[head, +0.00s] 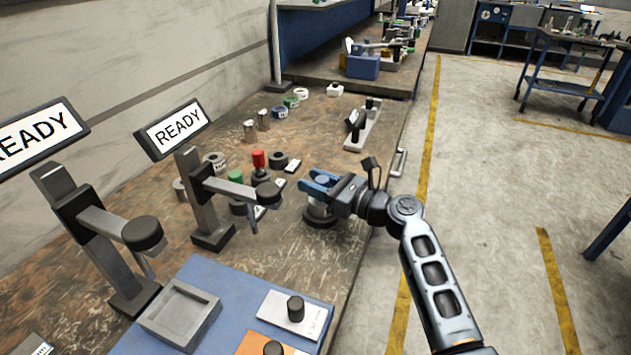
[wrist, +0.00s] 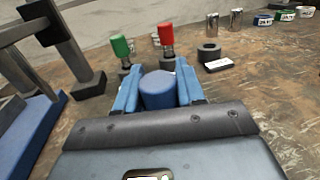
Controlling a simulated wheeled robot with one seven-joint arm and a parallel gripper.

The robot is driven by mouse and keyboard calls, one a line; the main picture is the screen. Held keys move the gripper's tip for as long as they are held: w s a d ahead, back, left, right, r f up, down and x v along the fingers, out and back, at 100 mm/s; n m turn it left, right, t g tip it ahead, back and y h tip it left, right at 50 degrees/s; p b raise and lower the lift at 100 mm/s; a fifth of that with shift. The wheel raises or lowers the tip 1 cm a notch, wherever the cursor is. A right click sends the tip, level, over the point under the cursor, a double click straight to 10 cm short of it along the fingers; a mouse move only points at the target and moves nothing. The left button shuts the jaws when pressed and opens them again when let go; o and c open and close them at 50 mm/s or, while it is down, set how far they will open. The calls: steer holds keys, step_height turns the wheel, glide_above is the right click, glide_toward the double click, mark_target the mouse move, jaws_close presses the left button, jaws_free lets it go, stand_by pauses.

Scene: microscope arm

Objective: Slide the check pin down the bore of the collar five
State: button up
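My gripper (head: 318,182) is over the right part of the bench with its blue fingers on either side of a blue round knob (wrist: 158,91), and looks shut on it. Below the knob, a grey cylinder (head: 318,209) stands over a dark round base; whether the knob and cylinder are one piece, I cannot tell. A dark collar (head: 278,159) sits beside a white label (head: 293,166), and both also show in the wrist view (wrist: 208,53). Another dark collar (head: 238,206) is partly behind the second microscope arm. The collar numbers are too small to read.
Two grey stands with arms (head: 205,200) and READY screens (head: 176,128) are at left. Red (head: 258,158) and green (head: 236,177) topped pieces stand beyond my gripper. A blue mat (head: 205,272) with a grey tray (head: 180,312) lies in front. Metal cylinders (head: 249,129) stand farther back.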

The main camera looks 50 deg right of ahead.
mark_target(328, 187)
steer(key=o, duration=0.5)
steer(key=shift+s, duration=0.15)
steer(key=s, duration=0.5)
steer(key=s+d, duration=0.1)
steer(key=s, duration=0.1)
steer(key=shift+s+d+b, duration=0.1)
steer(key=shift+s+b, duration=0.1)
steer(key=shift+b, duration=0.15)
stand_by(0.7)
